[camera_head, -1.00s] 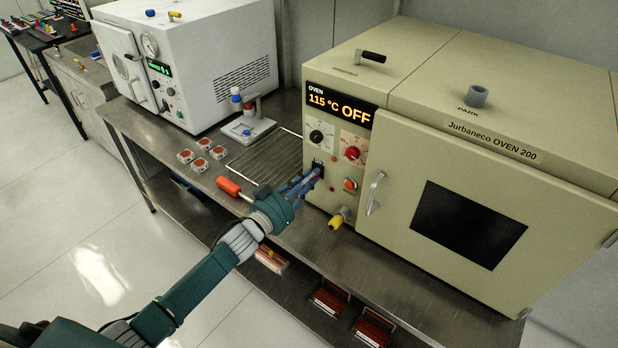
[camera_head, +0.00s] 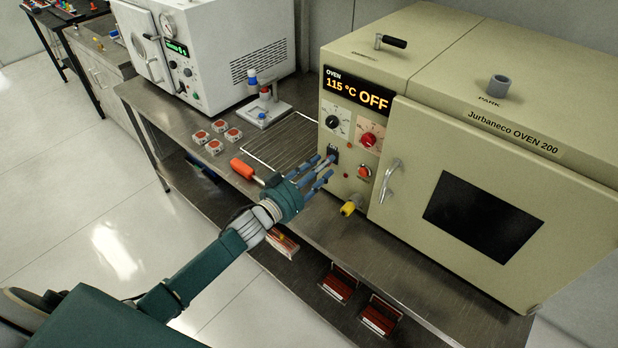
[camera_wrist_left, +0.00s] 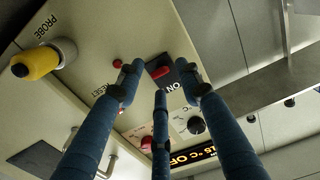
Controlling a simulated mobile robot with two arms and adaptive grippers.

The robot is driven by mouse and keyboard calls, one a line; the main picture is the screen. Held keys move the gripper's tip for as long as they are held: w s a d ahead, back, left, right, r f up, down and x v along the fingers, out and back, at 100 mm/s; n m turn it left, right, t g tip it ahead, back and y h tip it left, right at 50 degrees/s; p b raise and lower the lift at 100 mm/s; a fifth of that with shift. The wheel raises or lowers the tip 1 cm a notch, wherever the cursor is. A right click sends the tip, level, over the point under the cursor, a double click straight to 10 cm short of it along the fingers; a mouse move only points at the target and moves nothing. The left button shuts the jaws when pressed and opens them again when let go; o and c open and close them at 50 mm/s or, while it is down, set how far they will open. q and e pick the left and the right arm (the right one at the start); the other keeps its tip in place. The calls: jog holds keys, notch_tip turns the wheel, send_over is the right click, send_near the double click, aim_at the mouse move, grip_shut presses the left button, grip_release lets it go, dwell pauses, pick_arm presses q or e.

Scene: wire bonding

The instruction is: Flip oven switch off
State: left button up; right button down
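The beige oven (camera_head: 480,110) stands on the right of the bench. Its display (camera_head: 357,95) reads 115 °C OFF. The oven switch (camera_head: 333,153) is on a small black plate low on the control panel; in the left wrist view the plate (camera_wrist_left: 174,86) carries the word ON and a red rocker. My left gripper (camera_head: 325,172) is in front of the panel, just below and left of the switch. Its blue fingers are spread and hold nothing. The wrist view shows the gripper (camera_wrist_left: 161,85) with fingertips around the plate; whether any touches cannot be told. My right gripper is not in view.
The door handle (camera_head: 388,182) is to the right. A wire rack (camera_head: 283,143) and orange-handled tool (camera_head: 242,168) lie left.

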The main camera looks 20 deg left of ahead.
pick_arm(q)
jog(key=v, duration=1)
jog(key=shift+s, duration=0.35)
